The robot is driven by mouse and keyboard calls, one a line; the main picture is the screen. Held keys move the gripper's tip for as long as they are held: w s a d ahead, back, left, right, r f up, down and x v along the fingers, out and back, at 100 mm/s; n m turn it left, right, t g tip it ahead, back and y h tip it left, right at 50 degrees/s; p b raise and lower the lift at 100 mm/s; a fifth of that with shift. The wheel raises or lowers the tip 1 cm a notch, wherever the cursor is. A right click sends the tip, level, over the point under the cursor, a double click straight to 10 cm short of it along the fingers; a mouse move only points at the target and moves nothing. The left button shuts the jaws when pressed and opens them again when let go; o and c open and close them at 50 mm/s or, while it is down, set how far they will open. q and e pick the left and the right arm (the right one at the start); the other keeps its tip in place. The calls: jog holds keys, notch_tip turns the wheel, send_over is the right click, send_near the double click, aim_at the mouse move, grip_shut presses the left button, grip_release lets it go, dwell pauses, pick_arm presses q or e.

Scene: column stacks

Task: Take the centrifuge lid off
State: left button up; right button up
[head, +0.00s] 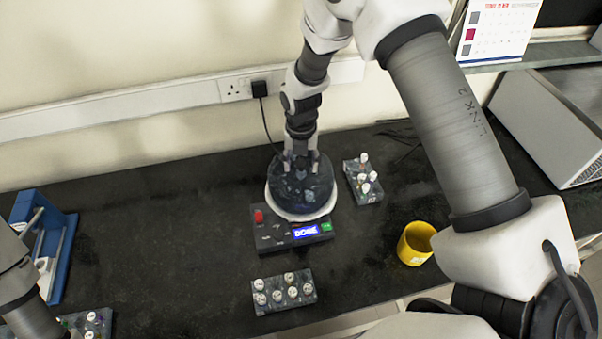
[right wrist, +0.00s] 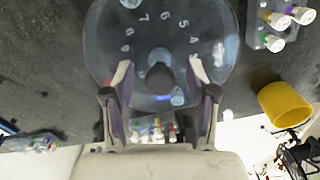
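The centrifuge (head: 272,237) stands on the dark bench with a lit blue display that reads like "DONE". Its round, see-through dark lid (head: 303,192) sits over the white rim; the lid also fills the top of the right wrist view (right wrist: 110,45). The lid's dark round knob (right wrist: 160,77) is in the middle. My right gripper (head: 301,160) is over the lid, pointing down. In the right wrist view its two fingers (right wrist: 161,80) are spread on either side of the knob, with gaps between. My left gripper is out of view.
A tube rack (head: 284,293) stands in front of the centrifuge and another (head: 362,184) to its right. A yellow cup (head: 415,244) is further right. A blue stand (head: 58,245) and a third rack (head: 85,324) are at the left. A cable runs to the wall socket (head: 236,89).

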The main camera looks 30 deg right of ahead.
grip_shut()
notch_tip(320, 180, up, 5)
jog(key=shift+w+b, duration=0.1)
jog(key=shift+b, duration=0.75)
notch_tip(320, 180, up, 6)
jog(key=shift+f+p, duration=0.1)
jog(key=shift+p, duration=0.3)
